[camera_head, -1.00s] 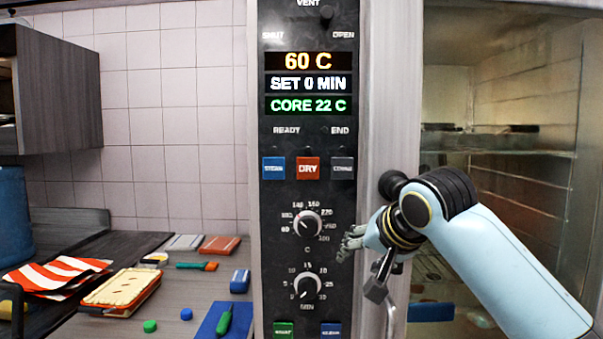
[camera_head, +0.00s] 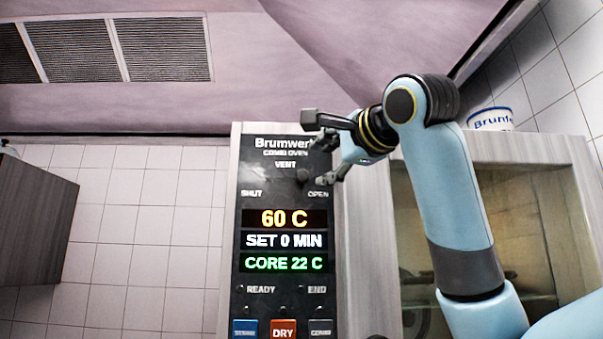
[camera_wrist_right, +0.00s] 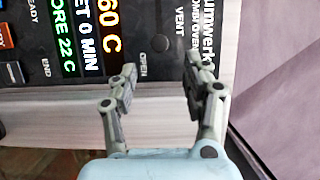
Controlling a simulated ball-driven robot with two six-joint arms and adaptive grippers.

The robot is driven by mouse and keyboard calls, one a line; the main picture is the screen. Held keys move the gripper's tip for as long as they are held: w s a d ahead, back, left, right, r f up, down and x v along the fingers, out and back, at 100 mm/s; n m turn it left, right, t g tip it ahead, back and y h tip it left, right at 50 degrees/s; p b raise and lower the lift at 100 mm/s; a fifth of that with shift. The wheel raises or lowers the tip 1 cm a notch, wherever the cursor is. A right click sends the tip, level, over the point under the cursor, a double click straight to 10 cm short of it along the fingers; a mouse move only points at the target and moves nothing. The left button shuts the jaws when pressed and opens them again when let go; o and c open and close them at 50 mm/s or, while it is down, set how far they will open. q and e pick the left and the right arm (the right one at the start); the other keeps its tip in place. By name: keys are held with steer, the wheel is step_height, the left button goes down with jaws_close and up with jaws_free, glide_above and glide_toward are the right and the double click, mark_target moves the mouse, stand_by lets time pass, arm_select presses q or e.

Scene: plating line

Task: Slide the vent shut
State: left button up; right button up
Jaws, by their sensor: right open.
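The vent slider is a small dark knob (camera_head: 303,175) on the oven's black control panel (camera_head: 255,220), below the VENT label. It stands right of the middle, towards the OPEN label and away from SHUT. My right gripper (camera_head: 324,160) is at the upper right of the panel, beside the knob. In the right wrist view the gripper (camera_wrist_right: 158,78) is open and empty, its two fingers apart. The knob (camera_wrist_right: 160,43) shows beyond the fingertips, in line with the gap between them. I cannot tell the exact distance to it. My left gripper is not in view.
Below the slider are lit displays (camera_head: 287,240) and several buttons, including a red DRY button (camera_head: 283,329). The glass oven door (camera_head: 475,240) is at the right, behind my arm. A white tub (camera_head: 490,118) stands on the oven top. A vent grille (camera_head: 165,50) is overhead.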

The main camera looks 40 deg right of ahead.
mark_target(304, 176)
steer(key=w+p, duration=0.1)
steer(key=w, duration=0.1)
steer(key=w+p, duration=0.1)
steer(key=w, duration=0.2)
steer(key=w+d+p, duration=0.1)
steer(key=w, duration=0.1)
steer(key=shift+w+d, duration=0.1)
steer(key=shift+w, duration=0.2)
steer(key=shift+w+d+f, duration=0.1)
steer(key=shift+w, duration=0.4)
steer(key=shift+c, duration=0.3)
jaws_close()
